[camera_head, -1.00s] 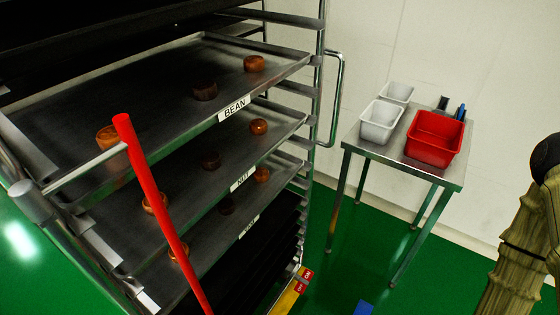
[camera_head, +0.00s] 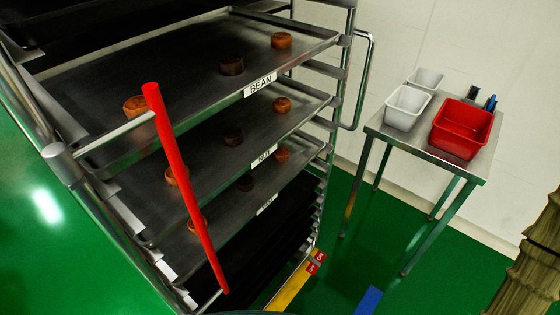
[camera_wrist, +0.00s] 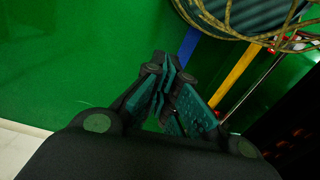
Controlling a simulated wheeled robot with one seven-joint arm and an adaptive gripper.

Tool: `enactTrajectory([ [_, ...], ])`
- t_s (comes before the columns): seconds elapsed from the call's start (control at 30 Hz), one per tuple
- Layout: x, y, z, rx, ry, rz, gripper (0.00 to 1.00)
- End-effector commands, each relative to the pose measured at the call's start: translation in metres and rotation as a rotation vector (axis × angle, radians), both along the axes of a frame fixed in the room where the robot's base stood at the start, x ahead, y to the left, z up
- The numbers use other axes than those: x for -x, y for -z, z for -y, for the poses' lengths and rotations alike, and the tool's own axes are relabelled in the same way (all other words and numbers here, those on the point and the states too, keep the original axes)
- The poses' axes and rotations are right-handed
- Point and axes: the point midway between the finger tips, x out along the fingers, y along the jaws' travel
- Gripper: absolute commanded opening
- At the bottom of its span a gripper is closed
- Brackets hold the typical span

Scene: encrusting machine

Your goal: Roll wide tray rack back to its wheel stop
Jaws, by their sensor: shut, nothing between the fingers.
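The wide tray rack (camera_head: 357,60) fills the left and middle of the head view. It is a metal frame with several trays, and the upper ones carry labels such as BEAN (camera_head: 260,85) and hold round brown and dark pieces. A red bar handle (camera_head: 182,185) stands out at the rack's front left. My gripper (camera_wrist: 168,85) shows only in the wrist view. It is shut and empty, above the green floor and apart from the rack. The wheel stop cannot be made out for sure; a yellow strip with red labels (camera_head: 293,285) lies on the floor by the rack's lower right.
A steel side table (camera_head: 428,160) with a red bin (camera_head: 461,130) and two white bins (camera_head: 407,107) stands to the right by the pale wall. A blue floor strip (camera_head: 369,300) lies in front of it. Green floor (camera_head: 45,200) is clear at left.

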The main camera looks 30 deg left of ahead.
Motion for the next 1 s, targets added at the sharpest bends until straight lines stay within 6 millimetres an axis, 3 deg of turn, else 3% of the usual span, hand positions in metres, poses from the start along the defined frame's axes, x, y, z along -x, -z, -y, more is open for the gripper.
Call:
enactTrajectory([
  [0.23,0.000,0.000,0.000,0.000,0.000,0.000,0.00],
  [0.37,-0.004,-0.002,-0.006,-0.015,-0.010,0.009,0.22],
  [0.43,-0.015,-0.007,-0.021,-0.052,-0.033,0.031,0.35],
  [0.57,-0.056,-0.026,-0.078,-0.183,-0.126,0.128,0.37],
  [0.67,-0.099,-0.053,-0.132,-0.303,-0.221,0.243,0.37],
  [0.87,-0.187,-0.131,-0.224,-0.489,-0.386,0.510,0.37],
  [1.0,-0.245,-0.202,-0.273,-0.577,-0.482,0.716,0.37],
])
